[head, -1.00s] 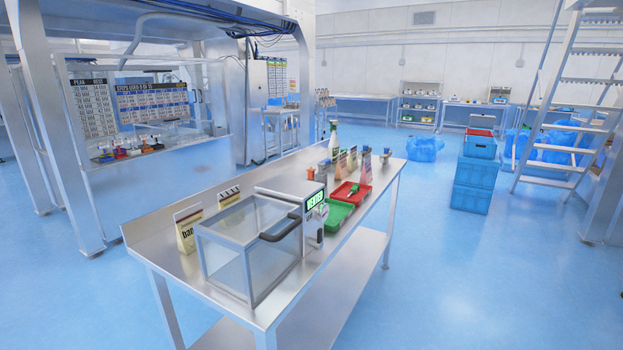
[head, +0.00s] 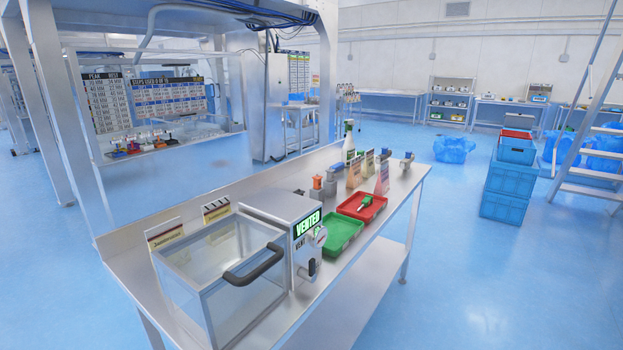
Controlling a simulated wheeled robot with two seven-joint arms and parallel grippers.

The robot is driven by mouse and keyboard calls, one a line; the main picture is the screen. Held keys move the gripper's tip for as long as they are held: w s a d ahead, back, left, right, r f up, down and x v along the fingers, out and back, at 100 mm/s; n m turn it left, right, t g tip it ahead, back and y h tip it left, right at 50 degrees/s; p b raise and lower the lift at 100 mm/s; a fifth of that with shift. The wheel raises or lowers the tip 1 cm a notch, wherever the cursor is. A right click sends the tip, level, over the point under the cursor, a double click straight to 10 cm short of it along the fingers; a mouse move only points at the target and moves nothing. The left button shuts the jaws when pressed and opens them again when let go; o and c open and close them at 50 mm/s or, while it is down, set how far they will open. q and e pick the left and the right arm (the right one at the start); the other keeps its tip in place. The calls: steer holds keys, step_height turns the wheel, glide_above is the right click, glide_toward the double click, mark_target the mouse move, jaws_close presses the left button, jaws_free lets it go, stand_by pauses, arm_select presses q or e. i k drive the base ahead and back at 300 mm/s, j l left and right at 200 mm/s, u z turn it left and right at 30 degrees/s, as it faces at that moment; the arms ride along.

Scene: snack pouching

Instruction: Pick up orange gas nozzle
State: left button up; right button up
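A small upright orange piece (head: 317,184), probably the orange gas nozzle, stands on the steel bench (head: 397,212) behind the green tray. It is too small to make out in detail. A grey metal fitting (head: 330,184) stands close to its right. Neither of my grippers is in view.
A clear-walled chamber machine (head: 297,215) reading VENTED fills the bench's near end. A green tray (head: 341,236), a red tray (head: 361,207), several pouches and a bottle (head: 348,143) stand beyond it. Blue crates (head: 507,178) stand right; the floor between is clear.

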mark_target(317, 179)
steer(key=i+l+u, duration=0.15)
steer(key=i+l, duration=0.2)
steer(key=i+l+u, duration=0.15)
steer(key=i+l, duration=0.15)
steer(key=l, duration=0.2)
steer(key=i+l+u, duration=0.2)
steer(key=l, duration=0.3)
steer(key=i+l+u, duration=0.15)
steer(key=i+l, duration=0.25)
steer(key=l, duration=0.15)
steer(key=i+l+u, duration=0.15)
steer(key=l, duration=0.4)
steer(key=i+l+u, duration=0.15)
steer(key=l, duration=0.45)
steer(key=i+l+u, duration=0.2)
steer(key=l, duration=0.4)
steer(key=i+l+u, duration=0.15)
steer(key=l, duration=0.5)
steer(key=i, duration=0.05)
